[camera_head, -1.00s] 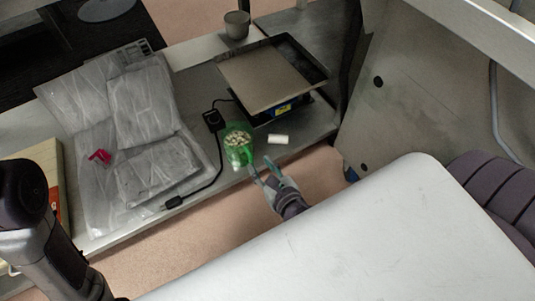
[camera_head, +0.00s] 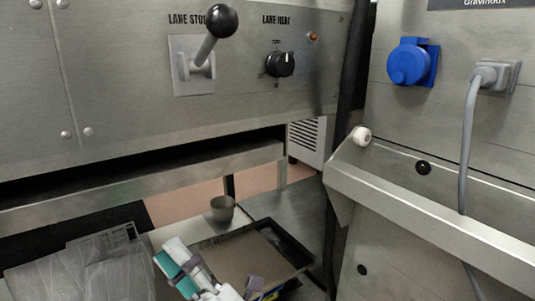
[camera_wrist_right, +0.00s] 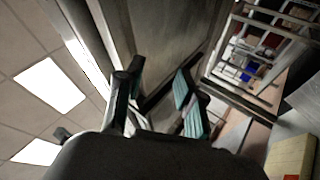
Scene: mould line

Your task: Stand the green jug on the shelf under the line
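The green jug does not show in either view now. My right gripper (camera_head: 180,264) is at the bottom of the head view, in front of the plastic bags and left of a flat square plate. In the right wrist view its teal-padded fingers (camera_wrist_right: 156,97) stand apart, and I see nothing between them. The steel shelf (camera_head: 290,208) under the panel shows only in its back part; its front is below the picture. My left gripper is out of view.
A small grey cup (camera_head: 222,208) stands behind the flat plate (camera_head: 238,258). Clear plastic bags (camera_head: 80,272) lie at the left. Above is the steel panel (camera_head: 110,90) with a black-knobbed lever (camera_head: 221,21). A steel ledge (camera_head: 430,215) and a cable (camera_head: 469,140) are at the right.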

